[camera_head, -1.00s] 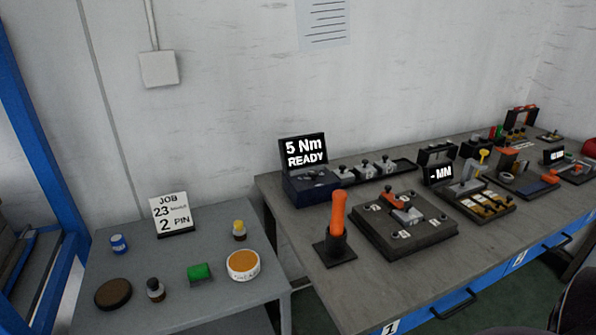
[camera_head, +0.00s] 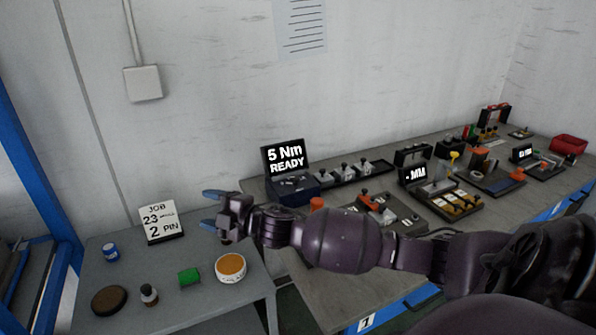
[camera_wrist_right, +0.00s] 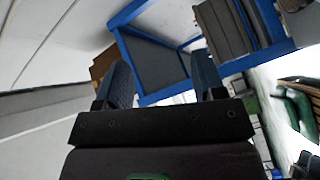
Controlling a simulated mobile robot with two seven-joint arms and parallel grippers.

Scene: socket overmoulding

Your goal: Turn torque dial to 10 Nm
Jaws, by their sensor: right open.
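The torque unit (camera_head: 292,189) is a dark blue box near the back left of the long bench. Its screen (camera_head: 285,157) reads "5 Nm READY". Small dark controls show on the box's top, but the dial setting is too small to read. My right gripper (camera_head: 210,208) is open and empty, in front and to the left of the unit, and looks to be above the side table. In the right wrist view its two fingers (camera_wrist_right: 163,85) stand apart with nothing between them. My left gripper is not in view.
A job card (camera_head: 161,221) reading "23, 2 PIN" stands on the side table (camera_head: 200,315). A blue jar (camera_head: 110,252), a green block (camera_head: 189,276) and an orange-topped tub (camera_head: 230,268) are there too. Fixtures fill the long bench. My right arm hides part of its front.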

